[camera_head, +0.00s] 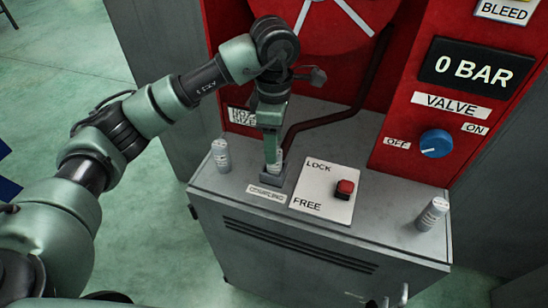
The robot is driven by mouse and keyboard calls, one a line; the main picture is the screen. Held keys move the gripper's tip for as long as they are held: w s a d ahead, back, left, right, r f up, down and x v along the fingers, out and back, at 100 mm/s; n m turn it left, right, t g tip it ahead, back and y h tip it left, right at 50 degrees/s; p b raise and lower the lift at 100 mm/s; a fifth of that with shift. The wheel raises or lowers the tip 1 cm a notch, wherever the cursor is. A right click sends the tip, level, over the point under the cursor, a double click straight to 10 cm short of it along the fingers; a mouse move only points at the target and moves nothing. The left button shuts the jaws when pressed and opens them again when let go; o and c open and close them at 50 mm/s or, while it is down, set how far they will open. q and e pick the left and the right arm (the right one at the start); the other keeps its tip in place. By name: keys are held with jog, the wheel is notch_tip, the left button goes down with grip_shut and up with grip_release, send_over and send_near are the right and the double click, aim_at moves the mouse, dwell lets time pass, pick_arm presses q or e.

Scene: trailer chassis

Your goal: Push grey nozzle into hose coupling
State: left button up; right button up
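My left gripper (272,150) points straight down over the grey cabinet, just above the small dark grey coupling block (271,179). A pale grey nozzle (275,167) shows at the fingertips, and the fingers appear shut on it. Its lower end is at the top of the coupling; the fingers hide most of it, so I cannot tell how deep it sits. A dark red hose (318,122) runs from the red housing to behind the gripper. My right gripper is not in view.
A white LOCK/FREE plate (312,188) with a red button (345,187) lies right of the coupling. Grey cylinders stand at the cabinet's left (221,155) and right (432,214). A blue valve knob (435,143) sits below a "0 BAR" display (472,68).

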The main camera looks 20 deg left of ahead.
pick_arm(q)
notch_tip(320, 180, up, 6)
jog(key=shift+r+b, duration=0.15)
jog(key=shift+b, duration=0.15)
dwell(0.3)
